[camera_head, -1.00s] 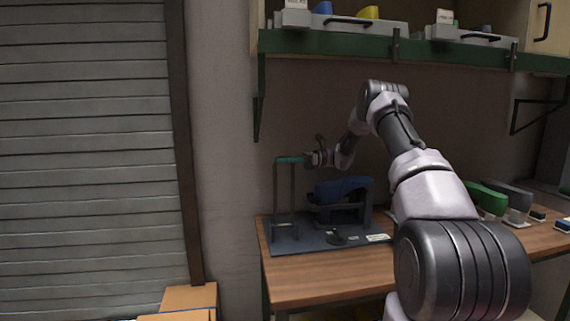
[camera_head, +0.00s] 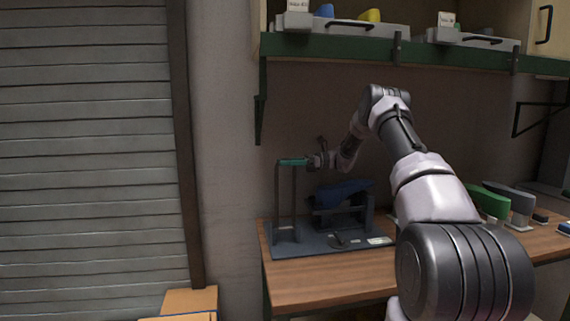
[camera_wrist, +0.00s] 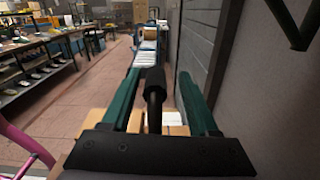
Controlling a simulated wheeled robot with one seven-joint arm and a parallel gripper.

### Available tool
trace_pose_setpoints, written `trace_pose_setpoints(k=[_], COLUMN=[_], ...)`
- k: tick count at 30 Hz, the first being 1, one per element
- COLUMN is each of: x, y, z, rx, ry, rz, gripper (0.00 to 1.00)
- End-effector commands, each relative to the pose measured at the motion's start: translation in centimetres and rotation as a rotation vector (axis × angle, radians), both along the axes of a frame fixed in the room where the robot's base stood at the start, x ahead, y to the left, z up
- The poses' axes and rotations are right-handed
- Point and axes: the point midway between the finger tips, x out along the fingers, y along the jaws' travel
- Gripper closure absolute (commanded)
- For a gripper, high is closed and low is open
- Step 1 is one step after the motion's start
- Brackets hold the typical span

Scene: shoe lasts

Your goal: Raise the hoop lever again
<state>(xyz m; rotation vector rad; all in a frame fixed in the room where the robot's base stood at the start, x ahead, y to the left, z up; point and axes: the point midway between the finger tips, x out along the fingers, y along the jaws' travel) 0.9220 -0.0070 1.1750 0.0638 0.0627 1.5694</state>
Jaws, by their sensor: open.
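The hoop lever (camera_head: 277,205) stands upright at the left end of a dark blue base plate (camera_head: 290,248), its two posts rising from the plate. My gripper (camera_head: 291,162) is at the top of the hoop, its teal fingers level with the upper ends of the posts. In the wrist view my gripper (camera_wrist: 160,76) is open, with one finger on each side of a black bar with a thicker grip (camera_wrist: 155,85), which looks like the hoop's top. Gaps show between bar and fingers. A blue shoe last (camera_head: 343,190) rests on a dark stand right of the hoop.
The plate lies on a wooden bench (camera_head: 320,285). Green (camera_head: 488,201) and grey (camera_head: 512,201) lasts stand to the right. A green-edged shelf (camera_head: 350,47) with bins hangs above. A cardboard box (camera_head: 190,300) is at lower left.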

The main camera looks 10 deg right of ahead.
Motion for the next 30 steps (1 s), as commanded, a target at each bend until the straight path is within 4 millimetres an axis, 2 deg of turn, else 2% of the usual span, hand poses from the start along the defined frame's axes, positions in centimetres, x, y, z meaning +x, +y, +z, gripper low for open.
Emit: trace_pose_setpoints(k=[12,16,21,30], x=[0.1,0.1,0.1,0.1], y=[-7.7,-9.5,-10.4,-10.5], z=[-0.1,-0.1,0.0,0.0], rx=[0.001,0.000,-0.001,-0.001], ry=[0.000,0.000,-0.001,0.000], rz=[-0.004,-0.003,-0.002,-0.001], gripper=[0.39,0.39,0.39,0.39])
